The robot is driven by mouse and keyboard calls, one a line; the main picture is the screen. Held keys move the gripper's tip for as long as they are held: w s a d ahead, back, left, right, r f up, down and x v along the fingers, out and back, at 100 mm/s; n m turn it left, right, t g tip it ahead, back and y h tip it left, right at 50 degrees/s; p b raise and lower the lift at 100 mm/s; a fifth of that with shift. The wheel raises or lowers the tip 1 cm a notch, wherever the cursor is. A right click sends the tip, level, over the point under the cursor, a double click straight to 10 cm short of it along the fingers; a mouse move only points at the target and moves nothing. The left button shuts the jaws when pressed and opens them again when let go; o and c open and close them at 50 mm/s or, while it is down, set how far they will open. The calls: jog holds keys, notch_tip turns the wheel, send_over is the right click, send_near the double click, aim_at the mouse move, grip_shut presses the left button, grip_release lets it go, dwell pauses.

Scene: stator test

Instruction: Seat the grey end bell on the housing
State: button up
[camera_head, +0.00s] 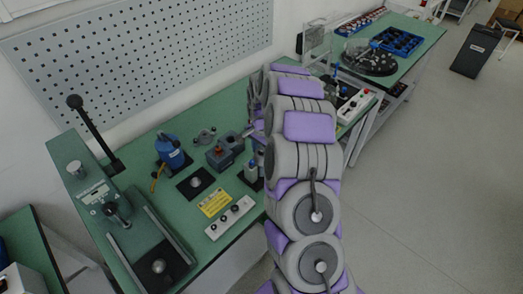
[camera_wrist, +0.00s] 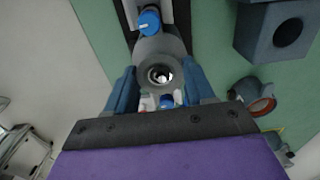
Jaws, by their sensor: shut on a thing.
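My gripper (camera_wrist: 160,88) has its two blue fingers on either side of a grey round part with a central hole, which looks like the grey end bell (camera_wrist: 161,58). It is shut on this part. The part's ring-shaped face points toward the wrist camera, with something bright inside the hole. A pale fixture with a blue knob (camera_wrist: 149,21) shows just beyond it. I cannot tell whether the part touches anything below. In the head view my arm hides the gripper's fingers and the held part. I cannot clearly make out the housing.
A dark block with a round hole (camera_wrist: 288,32) and a grey round part with a red ring (camera_wrist: 262,104) lie right of the gripper.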

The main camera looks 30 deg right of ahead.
jog(key=shift+r, duration=0.2)
jog(key=shift+r+p, duration=1.1)
jog(key=shift+r, duration=1.85)
jog(key=shift+f, duration=0.35)
jog(key=shift+a+f, duration=0.1)
jog(key=shift+f, duration=1.4)
jog(key=shift+f, duration=0.2)
jog(key=shift+f, duration=0.95)
jog(key=o, duration=1.1)
